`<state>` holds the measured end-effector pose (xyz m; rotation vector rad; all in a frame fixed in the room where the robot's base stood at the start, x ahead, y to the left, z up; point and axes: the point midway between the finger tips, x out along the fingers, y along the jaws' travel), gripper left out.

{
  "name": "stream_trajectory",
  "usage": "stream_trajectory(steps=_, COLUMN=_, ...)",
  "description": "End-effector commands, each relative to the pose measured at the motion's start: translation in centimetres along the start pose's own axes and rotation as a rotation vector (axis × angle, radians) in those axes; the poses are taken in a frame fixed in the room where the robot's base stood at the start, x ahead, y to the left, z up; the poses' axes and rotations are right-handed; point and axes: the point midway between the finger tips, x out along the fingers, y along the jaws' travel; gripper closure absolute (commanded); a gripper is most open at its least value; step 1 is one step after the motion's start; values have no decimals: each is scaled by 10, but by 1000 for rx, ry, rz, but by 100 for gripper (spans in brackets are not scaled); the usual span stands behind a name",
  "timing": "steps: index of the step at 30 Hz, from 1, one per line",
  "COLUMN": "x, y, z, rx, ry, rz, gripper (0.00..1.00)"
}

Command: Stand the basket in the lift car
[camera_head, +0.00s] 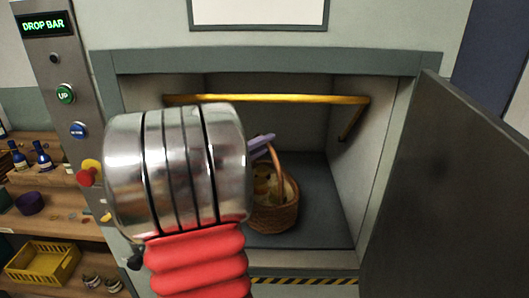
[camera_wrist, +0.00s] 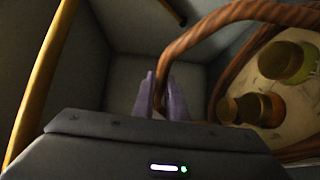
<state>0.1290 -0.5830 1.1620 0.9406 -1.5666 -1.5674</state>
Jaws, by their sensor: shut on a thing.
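The brown wicker basket (camera_head: 273,217) is upright inside the lift car (camera_head: 335,205), near the front of its grey floor. I cannot tell if its base touches the floor. Jars with yellowish and brown tones show inside it in the wrist view, where its handle (camera_wrist: 222,18) arches up beside my gripper (camera_wrist: 163,92). My gripper also shows in the head view (camera_head: 262,142), its purple fingers shut on the handle. My own arm hides the left part of the car and some of the basket's left side.
A yellow bar (camera_head: 270,99) crosses the upper opening. The grey door (camera_head: 450,190) stands open at right. The left panel's display (camera_head: 43,24) reads "DROP BAR", above a green "UP" button (camera_head: 65,94) and a blue button (camera_head: 79,130). Shelves at left hold a yellow crate (camera_head: 43,262) and jars.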

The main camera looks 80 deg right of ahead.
Motion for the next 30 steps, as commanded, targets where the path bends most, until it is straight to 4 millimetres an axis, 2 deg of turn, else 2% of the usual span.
stream_trajectory(steps=6, x=25, y=2, z=-21, rx=3, ry=-1, rz=4, gripper=100)
stream_trajectory(steps=12, x=42, y=3, z=-36, rx=2, ry=-1, rz=4, gripper=100)
stream_trajectory(steps=30, x=49, y=3, z=-42, rx=3, ry=-1, rz=5, gripper=100)
